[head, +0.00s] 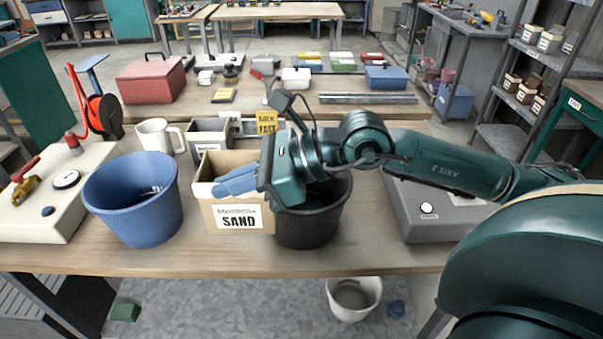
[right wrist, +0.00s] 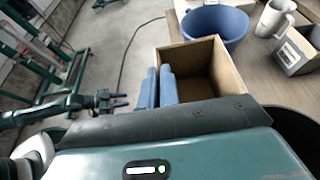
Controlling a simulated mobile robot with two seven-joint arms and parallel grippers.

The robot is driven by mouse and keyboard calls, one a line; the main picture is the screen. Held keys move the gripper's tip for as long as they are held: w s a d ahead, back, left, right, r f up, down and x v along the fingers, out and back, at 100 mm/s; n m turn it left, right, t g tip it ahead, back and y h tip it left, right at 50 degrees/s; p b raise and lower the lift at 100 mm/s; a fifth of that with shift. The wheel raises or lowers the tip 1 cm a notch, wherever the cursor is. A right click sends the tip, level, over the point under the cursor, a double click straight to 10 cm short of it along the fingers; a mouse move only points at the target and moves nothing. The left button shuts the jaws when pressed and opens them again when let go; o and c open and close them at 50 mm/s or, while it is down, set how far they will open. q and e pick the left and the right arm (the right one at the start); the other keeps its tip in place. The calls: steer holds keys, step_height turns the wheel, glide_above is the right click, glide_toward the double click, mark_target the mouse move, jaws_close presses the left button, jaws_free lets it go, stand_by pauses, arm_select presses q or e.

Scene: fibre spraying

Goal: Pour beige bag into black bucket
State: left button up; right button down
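The beige container is an open cardboard box labelled SAND (head: 239,219), upright on the workbench; its open top also shows in the right wrist view (right wrist: 228,72). The black bucket (head: 308,228) stands just right of it, partly hidden by my right gripper (head: 230,181). That gripper reaches leftward across the box at its front rim. In the right wrist view its blue fingers (right wrist: 158,88) are close together beside the box's left wall; I cannot tell whether the wall is between them. My left gripper (right wrist: 119,101) shows small in the right wrist view, apart from the box.
A blue bucket (head: 133,205) stands left of the box. A white mug (head: 156,136) and a grey bin (head: 209,136) are behind. A grey device (head: 430,215) sits right of the black bucket. A white bucket (head: 352,301) is on the floor in front.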

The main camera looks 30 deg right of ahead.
mark_target(250, 155)
arm_select(q)
steer(key=shift+s, duration=0.1)
arm_select(e)
steer(key=shift+r, duration=0.15)
steer(key=d+m+y, duration=0.1)
steer(key=w+d+r+y, duration=0.1)
steer(key=w+d+m, duration=0.1)
steer(key=shift+d+r+m+y+b, duration=0.15)
steer(key=shift+d+m+y+b, duration=0.15)
steer(key=shift+y+b, duration=0.1)
steer(key=shift+w+d+r, duration=0.1)
steer(key=shift+d+r, duration=0.15)
arm_select(q)
steer(key=shift+w+d+f+t+h+b, duration=0.25)
steer(key=shift+d+f+t+h+b, duration=0.15)
steer(key=shift+b, duration=1.05)
arm_select(e)
steer(key=shift+w+d+r+m+t+y, duration=0.1)
steer(key=shift+w+d+m+y, duration=0.35)
steer(key=shift+d+m, duration=0.2)
steer(key=shift+w+d+r+m+t+y, duration=0.1)
steer(key=shift+w+d+m+y, duration=0.25)
steer(key=shift+d+m, duration=0.3)
steer(key=shift+w+d+r+m+t+y, duration=0.1)
steer(key=shift+w+d+m+y, duration=0.35)
steer(key=shift+d, duration=0.35)
